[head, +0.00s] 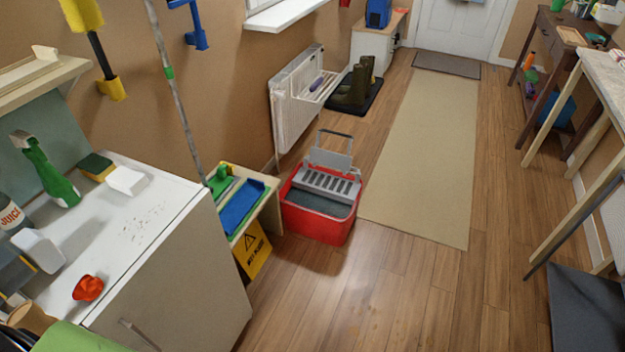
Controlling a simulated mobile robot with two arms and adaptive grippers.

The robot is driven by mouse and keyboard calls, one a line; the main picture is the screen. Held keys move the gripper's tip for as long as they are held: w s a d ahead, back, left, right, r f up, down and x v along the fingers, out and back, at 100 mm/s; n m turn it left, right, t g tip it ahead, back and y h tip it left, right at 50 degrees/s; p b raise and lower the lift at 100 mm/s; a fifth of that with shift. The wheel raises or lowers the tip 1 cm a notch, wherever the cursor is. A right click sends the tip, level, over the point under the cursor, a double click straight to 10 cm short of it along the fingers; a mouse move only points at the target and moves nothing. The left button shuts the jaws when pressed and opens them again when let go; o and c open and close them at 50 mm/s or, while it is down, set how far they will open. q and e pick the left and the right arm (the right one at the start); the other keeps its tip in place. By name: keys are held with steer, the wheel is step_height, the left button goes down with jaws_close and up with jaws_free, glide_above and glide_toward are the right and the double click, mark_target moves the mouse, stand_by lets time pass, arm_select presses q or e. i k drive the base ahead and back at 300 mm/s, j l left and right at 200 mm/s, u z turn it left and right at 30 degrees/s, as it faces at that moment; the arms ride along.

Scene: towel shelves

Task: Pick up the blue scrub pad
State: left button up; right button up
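A flat blue piece (241,206), which looks like the blue scrub pad, lies on a small wooden stand (268,207) just right of the white cabinet. A green item (220,182) lies beside it at the stand's back. A yellow and green sponge (96,166) and a white block (127,181) sit on the cabinet top. Neither of my grippers is in view.
The white cabinet (215,275) stands at the left, with a green spray bottle (47,172) and a red item (88,288) on top. A red mop bucket (318,227) stands right of the stand. A yellow sign (252,251) is below it. Wooden floor (365,300) in front is clear.

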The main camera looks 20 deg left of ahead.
mark_target(233, 214)
steer(key=i+l, duration=0.15)
steer(key=i, duration=0.5)
steer(key=i+l, duration=0.15)
steer(key=i, duration=0.5)
